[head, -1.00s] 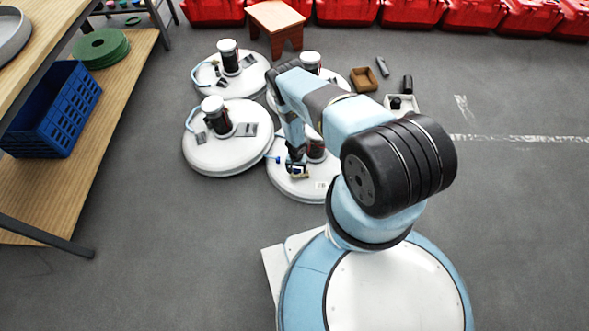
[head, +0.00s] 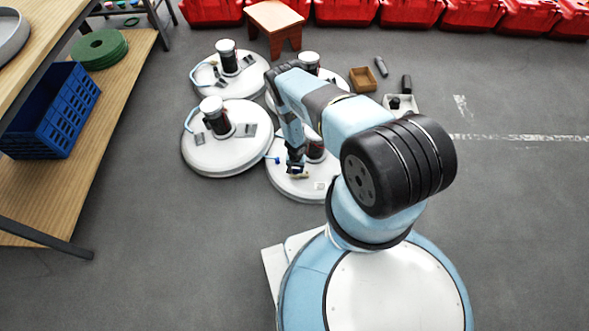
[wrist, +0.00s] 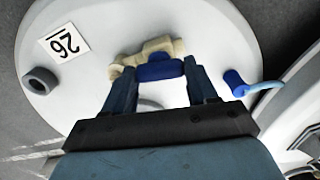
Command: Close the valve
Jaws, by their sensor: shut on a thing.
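The valve has a tan body (wrist: 148,50) and a blue handle (wrist: 160,68), and sits on a round white tank lid (wrist: 225,30). In the head view the valve (head: 301,175) shows small at the front of the nearest lid (head: 290,191). My gripper (wrist: 160,72) reaches down to the valve, its two fingers on either side of the blue handle, shut on it. In the head view my gripper (head: 295,168) partly covers the valve. The handle's exact angle to the body is hard to tell.
Other white tanks (head: 225,160) stand close behind and left. A shelf with a blue crate (head: 62,115) is at left.

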